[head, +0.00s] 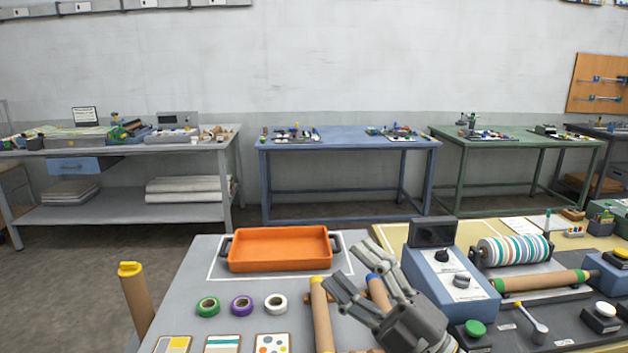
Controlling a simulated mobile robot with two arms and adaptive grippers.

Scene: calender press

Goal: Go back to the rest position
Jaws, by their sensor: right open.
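My right gripper (368,290) comes in from the bottom right, its fingers spread apart with nothing held between them. It hangs above the grey table, over the area of two brown cardboard tubes. One tube (321,318) with a yellow end lies to the left of the fingers. The other tube (379,292) with a blue end is partly hidden behind the gripper. My left gripper does not show.
An orange tray (279,249) with dark handles sits at the table's back. Green (208,306), purple (242,305) and white (276,303) tape rolls lie in front. A blue control box (449,277) and striped roller (514,250) stand right. An upright tube (136,300) stands left.

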